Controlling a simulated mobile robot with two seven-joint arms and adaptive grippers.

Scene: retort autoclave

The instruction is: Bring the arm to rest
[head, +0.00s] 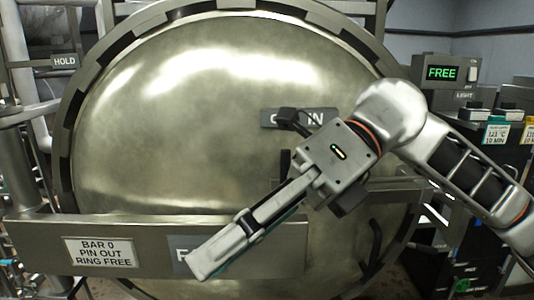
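My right arm (455,165) comes in from the right edge and reaches across the front of the round autoclave door (170,130). My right gripper (208,258) points down and left, in front of the grey bar across the lower door. Its fingers are seen nearly edge-on, so I cannot tell whether they are open or shut. Nothing shows held in it. It partly covers a plate on the bar. I cannot tell whether it touches the bar. My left gripper is not in view.
A sign (103,253) reads "BAR 0, PIN OUT, RING FREE". A dark handle (292,118) and a partly hidden plate (318,117) are behind my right wrist. A green "FREE" display (441,73) stands at upper right. A "HOLD" sign (64,61) is at upper left.

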